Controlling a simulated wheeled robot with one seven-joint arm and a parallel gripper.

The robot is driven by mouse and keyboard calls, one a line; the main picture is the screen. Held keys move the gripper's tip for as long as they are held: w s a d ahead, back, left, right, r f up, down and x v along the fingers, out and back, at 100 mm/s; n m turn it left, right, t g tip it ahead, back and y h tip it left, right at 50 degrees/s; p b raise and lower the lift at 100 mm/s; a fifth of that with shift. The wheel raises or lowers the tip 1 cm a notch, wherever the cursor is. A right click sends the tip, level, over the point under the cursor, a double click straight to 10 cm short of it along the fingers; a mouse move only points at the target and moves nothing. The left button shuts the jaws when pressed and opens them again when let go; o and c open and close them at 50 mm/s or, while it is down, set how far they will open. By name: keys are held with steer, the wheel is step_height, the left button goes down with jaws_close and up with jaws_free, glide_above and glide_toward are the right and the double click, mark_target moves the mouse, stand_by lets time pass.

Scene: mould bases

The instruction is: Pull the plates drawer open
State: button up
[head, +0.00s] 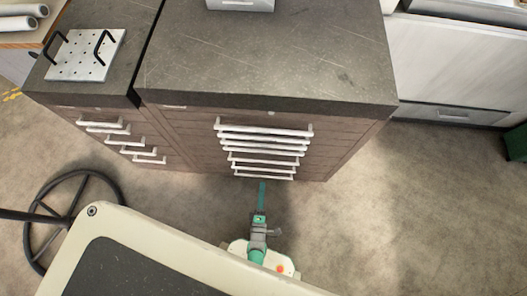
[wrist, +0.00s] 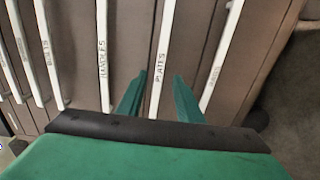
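The plates drawer's handle (wrist: 164,50) is a long white bar with the word PLATES on it. It runs between the two green fingers of my gripper (wrist: 160,75) in the wrist view. The fingers are open, with a gap on each side of the bar; I cannot tell how deep the bar sits between them. In the head view my gripper (head: 262,184) is at the lower front of the brown middle cabinet (head: 190,150), by its lowest handles. The drawers look shut.
The HANDLES bar (wrist: 103,50) is left of the plates bar in the wrist view, and another labelled bar (wrist: 222,55) is right of it. A second cabinet (head: 70,113) with handles stands at left. Bare floor (head: 400,190) lies right of my gripper.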

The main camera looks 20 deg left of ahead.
steer(key=x, duration=0.7)
steer(key=shift+w+a, duration=0.25)
steer(key=shift+w, duration=0.05)
steer(key=shift+w, duration=0.15)
jaws_close()
